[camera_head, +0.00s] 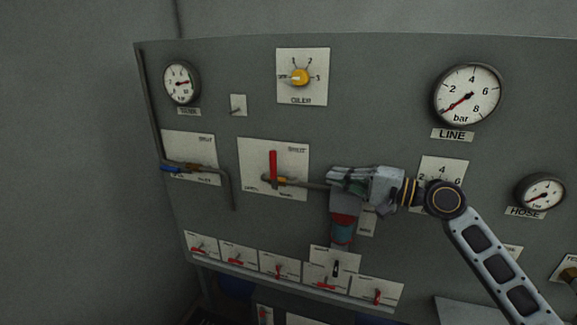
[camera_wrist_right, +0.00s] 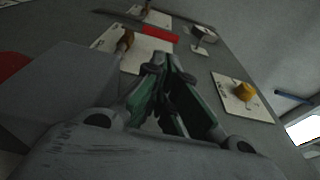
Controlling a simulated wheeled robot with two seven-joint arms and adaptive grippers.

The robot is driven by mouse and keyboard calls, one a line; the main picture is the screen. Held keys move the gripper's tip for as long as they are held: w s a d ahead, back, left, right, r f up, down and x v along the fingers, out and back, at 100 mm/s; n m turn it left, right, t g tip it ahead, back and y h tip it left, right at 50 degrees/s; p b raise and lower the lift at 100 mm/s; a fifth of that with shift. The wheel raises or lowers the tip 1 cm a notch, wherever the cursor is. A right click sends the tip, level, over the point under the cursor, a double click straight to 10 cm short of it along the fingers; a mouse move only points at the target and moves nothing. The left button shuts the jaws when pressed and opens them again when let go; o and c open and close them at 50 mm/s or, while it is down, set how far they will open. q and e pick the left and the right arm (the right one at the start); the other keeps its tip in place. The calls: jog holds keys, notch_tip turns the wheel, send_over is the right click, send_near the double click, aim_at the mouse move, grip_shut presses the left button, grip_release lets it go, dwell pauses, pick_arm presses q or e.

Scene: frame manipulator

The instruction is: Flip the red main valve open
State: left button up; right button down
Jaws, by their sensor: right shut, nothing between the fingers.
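The red main valve's handle (camera_head: 273,168) stands upright on a white plate (camera_head: 298,153), near the middle of the panel. Its brass body (camera_head: 280,181) sits on a horizontal pipe, so the handle lies across the pipe. My right gripper (camera_head: 332,178) is shut and empty, to the right of the handle and apart from it. In the right wrist view the gripper's fingertips (camera_wrist_right: 167,60) are together, and the red handle (camera_wrist_right: 162,34) shows beyond them, with the brass body (camera_wrist_right: 126,41) beside it. My left gripper is not in view.
A blue-handled valve (camera_head: 172,169) is to the left. A yellow oiler knob (camera_head: 300,77) is above. A red and teal cylinder (camera_head: 342,222) hangs under my right gripper. Several small red-levered plates (camera_head: 280,265) line the bottom. The line gauge (camera_head: 467,95) is upper right.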

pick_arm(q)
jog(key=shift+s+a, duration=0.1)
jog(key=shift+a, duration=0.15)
pick_arm(e)
jog(key=shift+w+a, duration=0.1)
jog(key=shift+a, duration=0.05)
jog(key=a, duration=0.2)
jog(key=p, duration=0.2)
send_near(273, 170)
jog(key=w+a, duration=0.1)
jog(key=w+a+r, duration=0.1)
jog(key=w, duration=0.1)
jog(key=w+a, duration=0.1)
jog(key=shift+w+r, duration=0.25)
jog(key=shift+r, duration=0.05)
jog(key=shift+w+a, duration=0.3)
jog(key=shift+a, duration=0.25)
jog(key=shift+w+a, duration=0.15)
jog(key=shift+a, duration=0.05)
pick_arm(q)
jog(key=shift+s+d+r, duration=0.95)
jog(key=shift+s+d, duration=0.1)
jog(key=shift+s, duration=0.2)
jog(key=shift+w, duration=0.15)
